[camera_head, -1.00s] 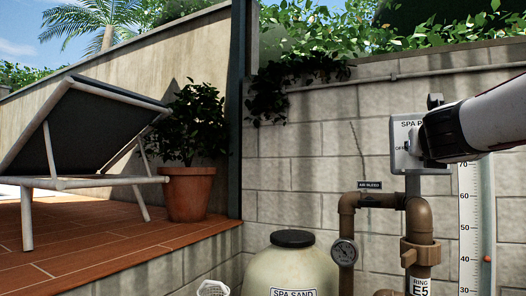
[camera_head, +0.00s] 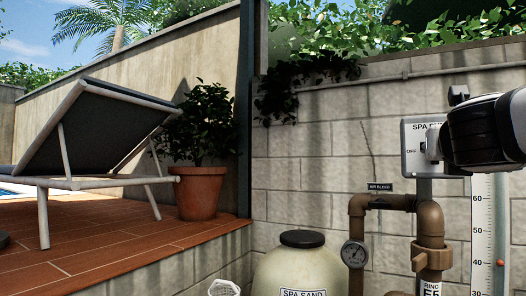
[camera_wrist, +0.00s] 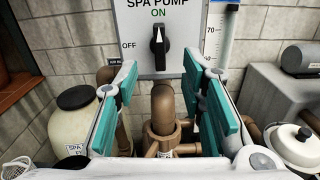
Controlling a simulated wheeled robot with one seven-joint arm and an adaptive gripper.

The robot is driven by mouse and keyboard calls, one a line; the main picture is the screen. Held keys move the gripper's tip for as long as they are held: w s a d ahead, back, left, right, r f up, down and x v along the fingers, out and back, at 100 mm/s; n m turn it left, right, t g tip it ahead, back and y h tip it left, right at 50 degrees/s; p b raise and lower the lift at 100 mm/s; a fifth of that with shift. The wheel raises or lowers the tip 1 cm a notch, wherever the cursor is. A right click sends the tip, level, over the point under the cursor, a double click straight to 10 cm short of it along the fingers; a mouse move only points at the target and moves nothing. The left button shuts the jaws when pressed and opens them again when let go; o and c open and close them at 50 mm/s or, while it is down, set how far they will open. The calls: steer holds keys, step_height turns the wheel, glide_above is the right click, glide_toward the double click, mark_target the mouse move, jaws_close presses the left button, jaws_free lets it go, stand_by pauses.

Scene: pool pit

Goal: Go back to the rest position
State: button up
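My gripper (camera_wrist: 160,78) is open and empty in the wrist view, its teal-padded fingers spread apart. Beyond and between them is the grey spa pump switch box (camera_wrist: 157,18). Its black knob (camera_wrist: 158,46) is upright, pointing at the green ON label, with OFF to the left. I see no contact between fingers and knob. In the head view the switch box (camera_head: 412,150) is on the block wall at the right, partly covered by my arm. The gripper's fingers cannot be made out there.
Brown pipes (camera_head: 430,225) with a pressure gauge (camera_head: 354,254) stand below the box. A sand filter tank (camera_head: 302,268) is left of them, and a scale (camera_head: 490,225) right. A lounger (camera_head: 95,130) and potted plant (camera_head: 202,190) stand on the raised deck at left.

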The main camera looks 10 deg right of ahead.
stand_by(0.4)
steer(key=s+a+f+n+y+p, duration=0.2)
steer(key=a+f+n+y, duration=0.15)
steer(key=a+n, duration=0.35)
steer(key=s+a+f+n+y+p, duration=0.1)
steer(key=a+f+n+y+p, duration=0.1)
steer(key=a+n+y, duration=0.5)
steer(key=s+a+f+n+y+p, duration=0.15)
steer(key=a+n, duration=0.35)
steer(key=n, duration=0.6)
steer(key=s+f+n+g+h+p, duration=0.1)
steer(key=s+f+n+g+p, duration=0.1)
steer(key=s+f+n+g, duration=0.3)
steer(key=s+f+n+g+h+p, duration=0.1)
steer(key=s+f+n+g+p, duration=0.2)
steer(key=s+f+n, duration=0.8)
steer(key=s+a+n+g, duration=0.1)
steer(key=s+n+g, duration=0.1)
steer(key=s, duration=0.4)
steer(key=shift+f+g, duration=0.4)
